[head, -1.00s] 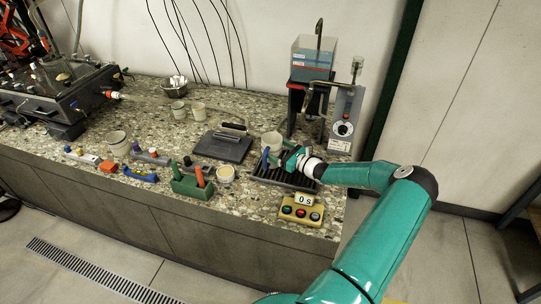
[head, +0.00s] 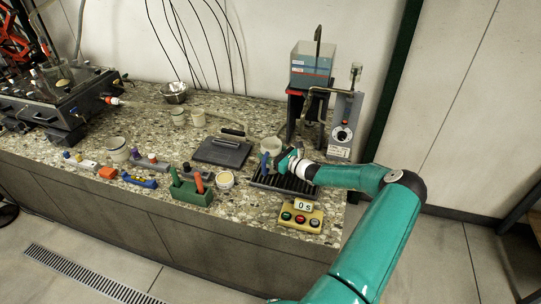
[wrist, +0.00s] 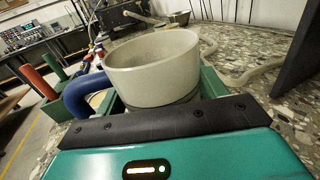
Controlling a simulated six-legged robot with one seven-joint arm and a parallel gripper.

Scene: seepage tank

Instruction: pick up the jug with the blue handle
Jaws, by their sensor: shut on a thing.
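The jug is a pale, round, open-topped vessel (head: 271,145) with a blue handle (head: 265,161). In the head view it is at the dark ribbed grate (head: 262,182) on the right of the counter. The wrist view shows its pale wall (wrist: 150,75) and rim large and upright, with the blue handle (wrist: 82,97) on the left. My gripper (head: 281,158) is shut on the jug, with green fingers (wrist: 165,100) on both sides of its body. The jug's underside is hidden, so I cannot tell whether it touches the grate.
A yellow timer box (head: 300,217) stands in front of the grate. A dark slab (head: 221,152) lies behind. A water tank (head: 312,62) on a stand is at the back.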

